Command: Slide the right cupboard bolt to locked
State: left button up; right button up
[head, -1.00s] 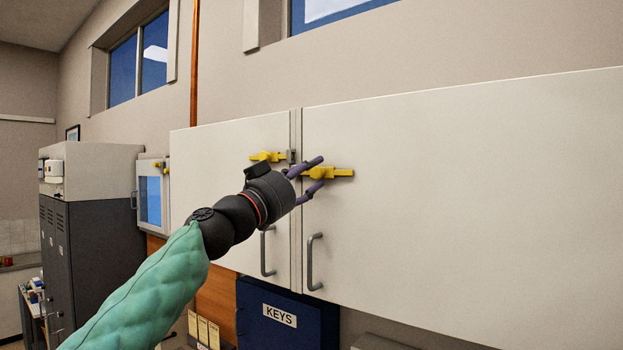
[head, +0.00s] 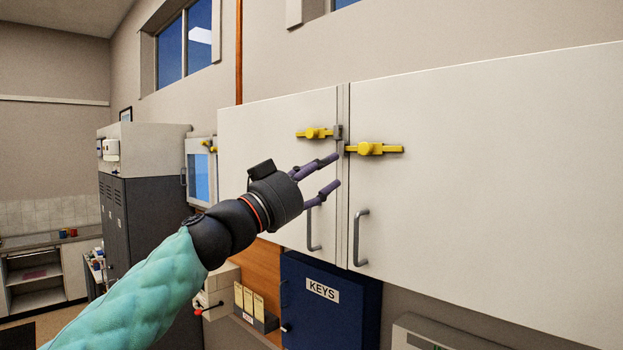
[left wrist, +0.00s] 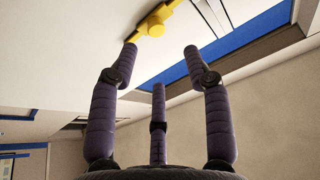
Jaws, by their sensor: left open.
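The right cupboard bolt (head: 374,149) is a yellow sliding bolt with a round knob, lying level on the right cupboard door (head: 480,180). Its left end is close to the seam between the doors. My left gripper (head: 336,170) is open and empty, its purple fingers left of and a little below this bolt in the head view, apart from the knob. In the left wrist view a yellow bolt (left wrist: 155,22) shows beyond the open fingertips (left wrist: 160,55); I cannot tell which bolt it is. My right gripper is not in view.
A second yellow bolt (head: 314,133) is on the left door, its right end by a grey catch (head: 338,132). Grey handles (head: 361,238) hang lower on the doors. A blue key box (head: 330,305) is below the cupboard. The right door's face is clear.

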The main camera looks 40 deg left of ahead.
pick_arm(q)
jog(key=shift+v, duration=1.2)
